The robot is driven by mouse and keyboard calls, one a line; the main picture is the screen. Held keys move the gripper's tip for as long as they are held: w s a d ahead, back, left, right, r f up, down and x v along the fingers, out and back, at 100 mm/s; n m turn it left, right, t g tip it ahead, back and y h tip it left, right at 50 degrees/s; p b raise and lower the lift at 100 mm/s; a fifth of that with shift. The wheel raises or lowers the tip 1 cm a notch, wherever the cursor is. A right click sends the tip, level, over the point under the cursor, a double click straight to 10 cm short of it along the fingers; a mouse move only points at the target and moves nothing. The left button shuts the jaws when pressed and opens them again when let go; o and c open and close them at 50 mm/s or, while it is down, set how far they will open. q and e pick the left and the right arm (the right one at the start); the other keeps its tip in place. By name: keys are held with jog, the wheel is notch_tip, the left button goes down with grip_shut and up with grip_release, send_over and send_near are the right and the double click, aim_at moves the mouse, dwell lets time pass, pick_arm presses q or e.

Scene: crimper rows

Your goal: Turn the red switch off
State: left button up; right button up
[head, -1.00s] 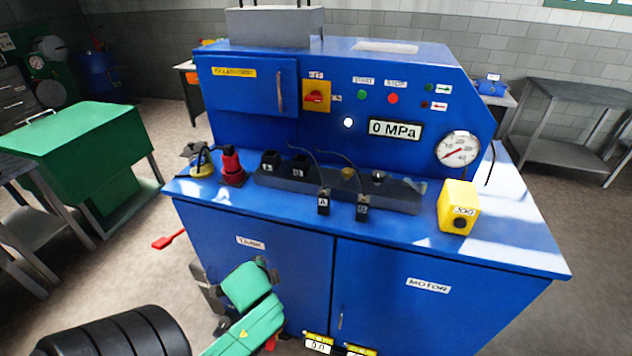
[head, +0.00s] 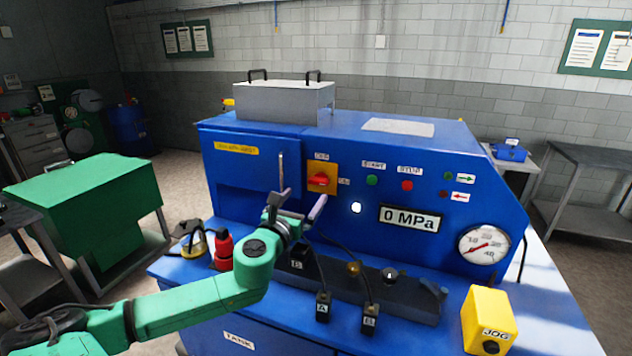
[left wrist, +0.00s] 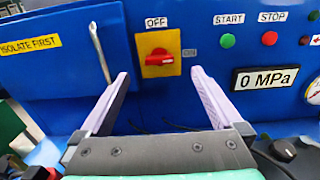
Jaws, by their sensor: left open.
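The red switch (head: 318,180) is a rotary knob on a yellow plate on the blue machine's front panel. In the left wrist view the red switch (left wrist: 159,59) lies roughly level, with OFF marked above the plate and ON at its right. My left gripper (head: 301,200) is open and empty, just below and in front of the switch. In the left wrist view its two fingers (left wrist: 161,84) point toward the panel, spread to either side of the yellow plate, and the knob shows between them, apart from both. My right gripper is not in view.
A cabinet door handle (left wrist: 100,53) stands close to the left finger. Green START (head: 372,180) and red STOP (head: 407,185) buttons sit right of the switch. A display (head: 410,218) reads 0 MPa. A red bottle-like object (head: 223,250) and a yellow JOG box (head: 489,318) stand on the ledge.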

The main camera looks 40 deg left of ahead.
aim_at(317, 183)
pick_arm(q)
jog(key=x, duration=0.4)
jog(key=shift+w+a+f, duration=0.2)
jog(key=shift+w+f, duration=0.1)
jog(key=shift+f, duration=0.1)
jog(key=b+x, duration=0.1)
jog(key=b, duration=0.1)
jog(key=b+x, duration=0.2)
jog(key=b, duration=0.1)
jog(key=b+x, duration=0.2)
jog(key=shift+w+f+b, duration=0.1)
jog(key=shift+f+b, duration=0.2)
jog(key=shift+w+a, duration=0.1)
jog(key=shift+r, duration=0.1)
jog(key=c, duration=1.4)
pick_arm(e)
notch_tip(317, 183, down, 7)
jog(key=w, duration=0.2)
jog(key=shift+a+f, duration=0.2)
